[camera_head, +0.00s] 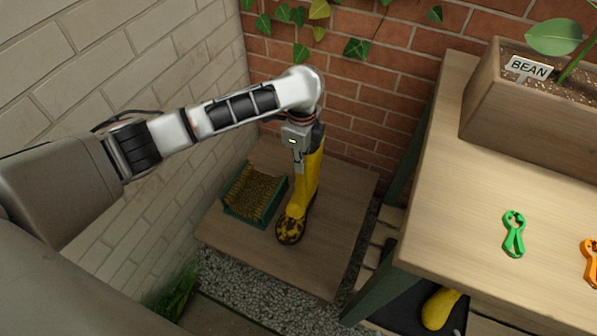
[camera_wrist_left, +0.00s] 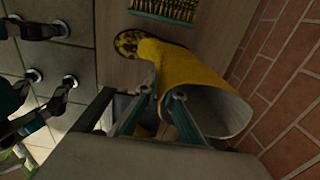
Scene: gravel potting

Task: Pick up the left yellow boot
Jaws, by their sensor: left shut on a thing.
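A yellow boot (camera_head: 305,182) with a dark, mud-spotted toe stands upright on the wooden platform, beside the brush mat. I cannot tell whether its sole is touching the boards or slightly above them. My left gripper (camera_head: 300,162) reaches down from above and is shut on the top of the boot's shaft. In the left wrist view, the boot (camera_wrist_left: 185,68) shows its open top, and the left gripper's fingers (camera_wrist_left: 164,96) pinch the rim, one finger at the opening and one outside. My right gripper is not in view.
A green-framed bristle mat (camera_head: 228,211) lies on the wooden platform (camera_head: 325,262) left of the boot. Brick walls close off the left and back. A wooden table (camera_head: 450,215) at right carries a planter (camera_head: 510,125) and a green clip (camera_head: 514,234). A yellow object (camera_head: 439,308) shows below it.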

